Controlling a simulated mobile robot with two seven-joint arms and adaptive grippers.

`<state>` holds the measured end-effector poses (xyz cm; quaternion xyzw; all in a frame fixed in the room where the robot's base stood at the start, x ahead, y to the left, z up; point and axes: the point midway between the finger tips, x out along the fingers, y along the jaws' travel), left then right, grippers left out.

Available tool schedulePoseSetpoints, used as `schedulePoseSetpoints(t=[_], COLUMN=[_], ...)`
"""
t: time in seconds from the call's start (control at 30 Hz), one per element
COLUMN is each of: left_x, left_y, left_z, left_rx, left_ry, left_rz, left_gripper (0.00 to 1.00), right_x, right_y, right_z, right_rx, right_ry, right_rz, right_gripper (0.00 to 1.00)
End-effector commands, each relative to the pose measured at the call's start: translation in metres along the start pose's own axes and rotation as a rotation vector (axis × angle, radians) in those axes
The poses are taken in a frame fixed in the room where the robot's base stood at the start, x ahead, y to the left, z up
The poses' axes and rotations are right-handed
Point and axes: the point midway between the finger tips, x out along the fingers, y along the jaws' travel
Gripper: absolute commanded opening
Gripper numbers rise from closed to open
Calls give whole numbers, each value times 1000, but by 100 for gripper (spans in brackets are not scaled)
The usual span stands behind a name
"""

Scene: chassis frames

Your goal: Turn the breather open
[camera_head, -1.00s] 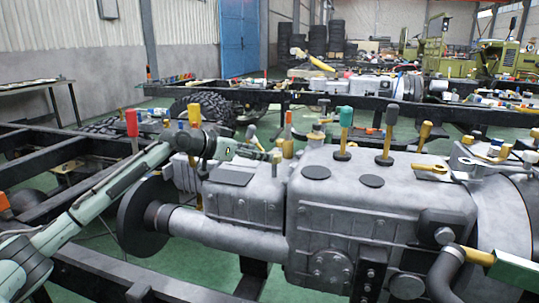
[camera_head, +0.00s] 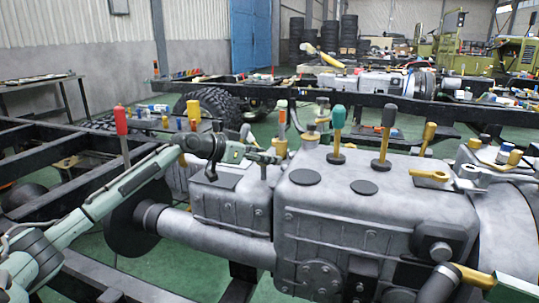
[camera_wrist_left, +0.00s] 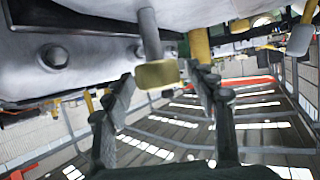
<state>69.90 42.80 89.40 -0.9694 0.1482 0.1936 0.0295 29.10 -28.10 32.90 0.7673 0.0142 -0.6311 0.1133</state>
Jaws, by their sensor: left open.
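The likely breather (camera_wrist_left: 157,74) is a grey stem with a dull brass cap, standing on the grey gearbox casing (camera_wrist_left: 80,75); the wrist view shows it upside down. My left gripper (camera_wrist_left: 160,92) is open, with one finger on each side of the cap. I cannot tell whether either finger touches it. In the head view my left gripper (camera_head: 272,158) reaches from the left over the smaller part of the gearbox (camera_head: 232,208). A short grey stem (camera_head: 263,172) shows just under the fingers; its cap is hidden there. My right gripper is not in view.
A green-topped post (camera_head: 338,125), a grey-topped post (camera_head: 386,125) and brass fittings (camera_head: 428,138) stand on the larger casing. A red-topped post (camera_head: 121,121) rises near my left arm. Dark frame rails (camera_head: 60,165) lie at left.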

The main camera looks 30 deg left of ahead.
Motion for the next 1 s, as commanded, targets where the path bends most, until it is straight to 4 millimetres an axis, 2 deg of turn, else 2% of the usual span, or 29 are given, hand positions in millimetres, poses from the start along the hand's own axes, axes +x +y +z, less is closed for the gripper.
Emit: schedulePoseSetpoints(t=[0.17, 0.57, 1.0], left_x=[0, 0, 0], left_y=[0, 0, 1], left_z=[0, 0, -1], left_rx=[0, 0, -38], left_ry=[0, 0, 2], left_rz=[0, 0, -103], left_gripper=[56, 7, 7], right_x=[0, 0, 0], right_y=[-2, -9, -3], right_z=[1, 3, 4], right_rx=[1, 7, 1], right_ry=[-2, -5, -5], right_rz=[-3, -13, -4], right_gripper=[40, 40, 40])
